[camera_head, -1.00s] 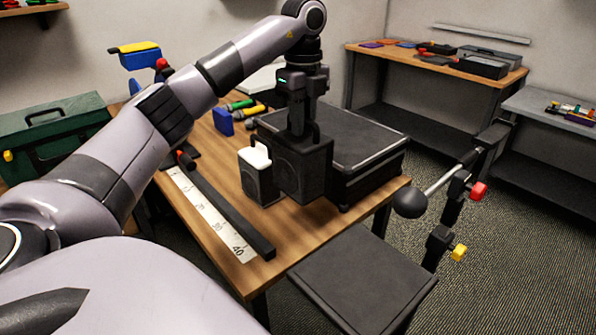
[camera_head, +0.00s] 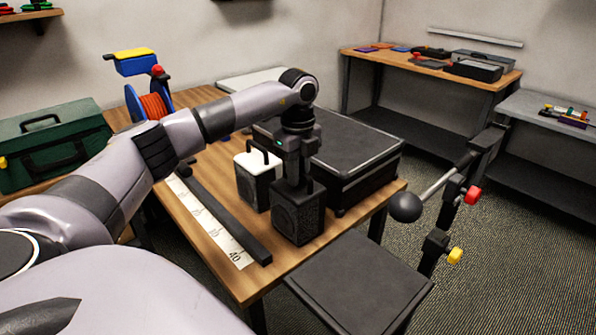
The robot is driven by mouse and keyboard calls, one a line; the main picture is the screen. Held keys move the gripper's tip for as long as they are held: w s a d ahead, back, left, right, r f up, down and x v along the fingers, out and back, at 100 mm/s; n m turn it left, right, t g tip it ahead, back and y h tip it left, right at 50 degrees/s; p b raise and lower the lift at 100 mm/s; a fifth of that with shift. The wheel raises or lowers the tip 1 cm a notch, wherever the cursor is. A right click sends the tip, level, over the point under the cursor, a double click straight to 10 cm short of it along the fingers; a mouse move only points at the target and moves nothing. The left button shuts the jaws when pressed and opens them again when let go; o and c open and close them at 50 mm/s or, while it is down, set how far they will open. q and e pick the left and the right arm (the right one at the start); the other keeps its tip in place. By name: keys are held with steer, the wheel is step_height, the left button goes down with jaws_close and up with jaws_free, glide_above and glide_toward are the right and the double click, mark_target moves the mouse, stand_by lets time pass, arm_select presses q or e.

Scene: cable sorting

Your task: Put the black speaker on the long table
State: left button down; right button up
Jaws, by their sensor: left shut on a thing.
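The black speaker (camera_head: 299,217) is a dark box with a round grille and a top handle, at the near part of the wooden long table (camera_head: 236,284). My left gripper (camera_head: 298,182) points down from above and is shut on the speaker's handle. The speaker is upright and looks to be at the tabletop; I cannot tell whether it touches. Its bottom is near the table's front edge. My right gripper is not in view.
A white speaker (camera_head: 250,183) stands just left of the black one. A large black case (camera_head: 361,146) lies behind on the right. A ruler strip (camera_head: 212,220) and a dark bar (camera_head: 228,219) lie to the left.

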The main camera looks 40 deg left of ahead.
arm_select(q)
steer(key=shift+r, duration=0.1)
steer(key=c, duration=1.4)
jaws_free()
steer(key=shift+f, duration=0.2)
steer(key=o, duration=0.4)
steer(key=shift+c, duration=0.2)
step_height(320, 180, up, 12)
steer(key=shift+r, duration=0.2)
steer(key=shift+w, duration=0.1)
